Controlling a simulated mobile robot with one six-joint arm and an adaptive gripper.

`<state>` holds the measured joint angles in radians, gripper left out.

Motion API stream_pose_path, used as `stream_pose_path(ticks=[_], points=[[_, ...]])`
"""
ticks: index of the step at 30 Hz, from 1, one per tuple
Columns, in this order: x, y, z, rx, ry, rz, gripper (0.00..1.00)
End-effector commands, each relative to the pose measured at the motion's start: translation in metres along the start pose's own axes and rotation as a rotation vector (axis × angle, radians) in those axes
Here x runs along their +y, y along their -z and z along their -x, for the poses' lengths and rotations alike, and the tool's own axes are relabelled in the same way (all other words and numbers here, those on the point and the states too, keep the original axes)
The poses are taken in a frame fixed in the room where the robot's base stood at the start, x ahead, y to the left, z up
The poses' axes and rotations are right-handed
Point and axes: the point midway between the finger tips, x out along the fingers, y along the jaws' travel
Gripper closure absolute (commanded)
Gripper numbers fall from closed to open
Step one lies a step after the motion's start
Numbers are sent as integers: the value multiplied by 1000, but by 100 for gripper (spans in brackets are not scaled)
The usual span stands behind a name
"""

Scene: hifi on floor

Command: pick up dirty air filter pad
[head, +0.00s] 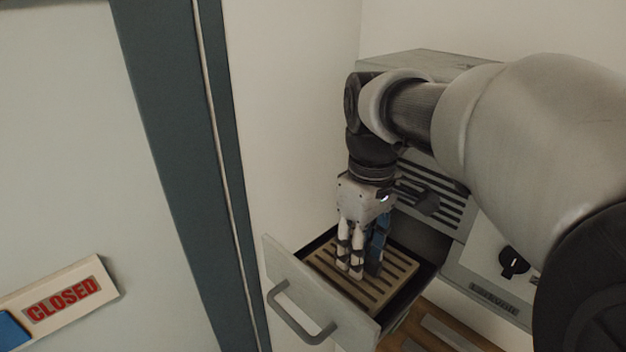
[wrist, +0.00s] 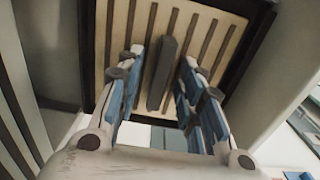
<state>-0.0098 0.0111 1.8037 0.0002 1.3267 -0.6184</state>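The dirty air filter pad (head: 380,291) is tan with dark slots and lies flat in an open drawer. In the wrist view the pad (wrist: 225,42) fills the top middle, with a raised grey bar (wrist: 163,73) on its face. My gripper (head: 356,266) points down over the pad, close to it. In the wrist view my gripper (wrist: 157,75) is open, with one finger on each side of the grey bar and a visible gap on both sides. The head view hides part of the pad behind the fingers.
The drawer front (head: 312,306) has a grey handle (head: 297,318). The drawer slides out of a grey cabinet (head: 478,262) with a vent and a black knob (head: 514,263). A wall stands close on the left, beside a panel with a CLOSED sign (head: 65,300).

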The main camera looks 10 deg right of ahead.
Motion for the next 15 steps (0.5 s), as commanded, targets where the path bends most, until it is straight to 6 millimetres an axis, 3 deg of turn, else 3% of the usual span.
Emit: stream_pose_path(ticks=[15], points=[[0,0,0,0,0,0,100]])
